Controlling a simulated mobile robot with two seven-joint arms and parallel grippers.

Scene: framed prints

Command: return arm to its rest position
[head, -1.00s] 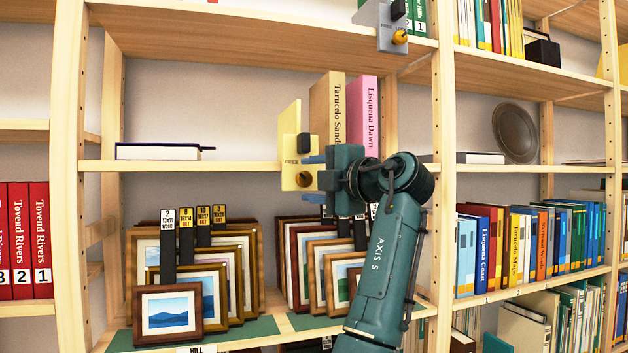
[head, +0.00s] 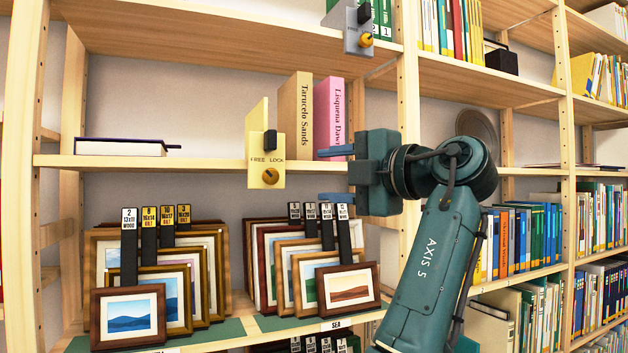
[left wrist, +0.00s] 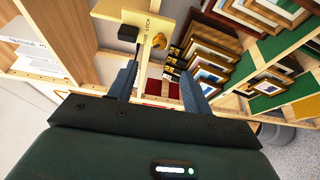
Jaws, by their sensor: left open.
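My left gripper (head: 335,174) is in front of the middle shelf, to the right of a yellow lock bookend (head: 266,174). Its two blue fingers are apart with nothing between them, and they point left. In the left wrist view the open fingers (left wrist: 160,85) show with the bookend (left wrist: 142,28) just beyond them, apart from it. My teal arm (head: 430,255), marked AXIS 5, rises from the lower right and is bent at the wrist. My right gripper is not in view.
Framed prints with tags, including a blue landscape (head: 130,316) and a brown one (head: 347,289), stand on the lower shelf. Two books (head: 295,115) stand behind the bookend. A grey bookend (head: 359,30) hangs above. A shelf upright (head: 410,130) is behind my wrist.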

